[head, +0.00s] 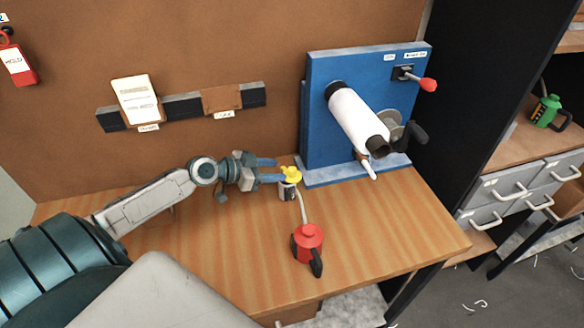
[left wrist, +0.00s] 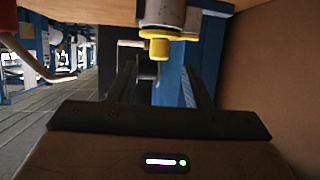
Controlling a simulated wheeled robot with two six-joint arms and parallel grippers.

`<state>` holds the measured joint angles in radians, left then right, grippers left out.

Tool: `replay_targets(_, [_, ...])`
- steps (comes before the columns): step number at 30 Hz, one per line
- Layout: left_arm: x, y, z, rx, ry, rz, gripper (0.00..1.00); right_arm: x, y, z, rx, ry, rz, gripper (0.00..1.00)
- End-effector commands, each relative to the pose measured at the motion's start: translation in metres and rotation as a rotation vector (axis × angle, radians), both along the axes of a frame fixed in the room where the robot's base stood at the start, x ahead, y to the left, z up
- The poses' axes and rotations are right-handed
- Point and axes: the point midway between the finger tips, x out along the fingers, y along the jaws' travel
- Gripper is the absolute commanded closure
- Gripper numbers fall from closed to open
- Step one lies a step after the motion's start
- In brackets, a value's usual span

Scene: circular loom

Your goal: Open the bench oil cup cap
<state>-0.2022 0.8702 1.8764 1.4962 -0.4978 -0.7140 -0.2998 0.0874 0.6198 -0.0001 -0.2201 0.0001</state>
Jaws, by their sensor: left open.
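The bench oil cup (head: 287,191) is a small pale cup with a dark band, upright on the wooden bench. Its yellow cap (head: 290,174) sits on top. My left gripper (head: 277,170) comes in from the left at cap height, its blue fingers open, with the tips right beside the cap. In the left wrist view the picture is turned over: the cap (left wrist: 160,47) hangs below the cup (left wrist: 164,14), in line with the gap between the open fingers (left wrist: 160,75). Whether a finger touches the cap I cannot tell. My right gripper is not in view.
A red oil can (head: 308,240) stands in front of the cup, its pale spout rising close to it. The blue machine panel (head: 330,110), with a white roller (head: 357,120), stands behind right. A brown board (head: 200,50) closes the back. The bench's right front is clear.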

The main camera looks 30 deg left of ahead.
Motion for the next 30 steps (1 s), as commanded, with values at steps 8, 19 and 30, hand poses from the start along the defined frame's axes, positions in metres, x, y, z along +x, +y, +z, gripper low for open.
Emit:
replay_targets(8, [0.025, -0.015, -0.008, -0.005, -0.002, 0.002, 0.55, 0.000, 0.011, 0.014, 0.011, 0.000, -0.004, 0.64])
replay_targets(19, [0.049, -0.031, -0.023, -0.001, 0.002, -0.001, 0.55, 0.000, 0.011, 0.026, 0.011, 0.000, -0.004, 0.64])
replay_targets(30, [0.051, -0.032, -0.025, 0.000, 0.001, -0.002, 0.55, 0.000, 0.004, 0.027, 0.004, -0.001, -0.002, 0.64])
